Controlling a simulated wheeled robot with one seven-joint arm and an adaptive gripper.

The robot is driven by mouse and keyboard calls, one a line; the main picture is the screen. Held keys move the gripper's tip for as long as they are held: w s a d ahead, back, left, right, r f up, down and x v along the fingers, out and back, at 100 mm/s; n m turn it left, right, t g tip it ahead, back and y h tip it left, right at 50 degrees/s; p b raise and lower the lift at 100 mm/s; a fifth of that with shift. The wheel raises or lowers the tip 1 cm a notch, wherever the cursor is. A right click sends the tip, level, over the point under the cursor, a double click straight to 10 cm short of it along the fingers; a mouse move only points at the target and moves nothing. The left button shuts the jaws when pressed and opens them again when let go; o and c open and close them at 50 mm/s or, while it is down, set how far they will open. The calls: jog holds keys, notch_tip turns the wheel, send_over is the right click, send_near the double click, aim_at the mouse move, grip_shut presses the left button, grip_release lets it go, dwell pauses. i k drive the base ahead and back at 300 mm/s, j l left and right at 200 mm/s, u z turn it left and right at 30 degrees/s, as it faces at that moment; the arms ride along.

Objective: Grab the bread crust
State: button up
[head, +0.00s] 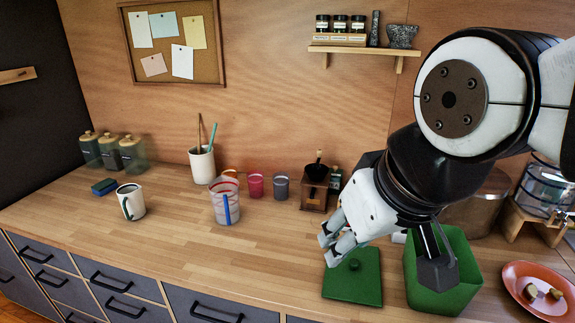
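An orange-red plate (513,283) sits at the right edge of the counter. It carries a small brown-and-pale piece (531,292) and a second small piece (555,294). Either could be the bread crust; they are too small to tell which. My gripper (388,257) hangs over the counter left of the plate, its fingers spread wide and nothing seen between them. One finger is above the green lid, the other in front of the open green box. My gripper is apart from the plate.
A glass dispenser (545,185) stands behind the plate. A measuring cup (226,203) and white mug (131,203) stand farther left. The counter's front left-middle is clear.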

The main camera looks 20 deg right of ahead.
aim_at(530, 292)
jog(key=z, duration=1.35)
jog(key=k+l+z, duration=0.2)
jog(key=z, duration=0.25)
jog(key=k+j, duration=0.15)
jog(key=j+z, duration=0.35)
jog(key=j, duration=0.25)
jog(key=i+l+u, duration=0.2)
jog(key=l+u, duration=0.15)
jog(key=i+l+u, duration=0.1)
jog(key=l+u, duration=0.25)
jog(key=i+l+u, duration=0.1)
jog(key=l+u, duration=0.25)
jog(key=l, duration=0.2)
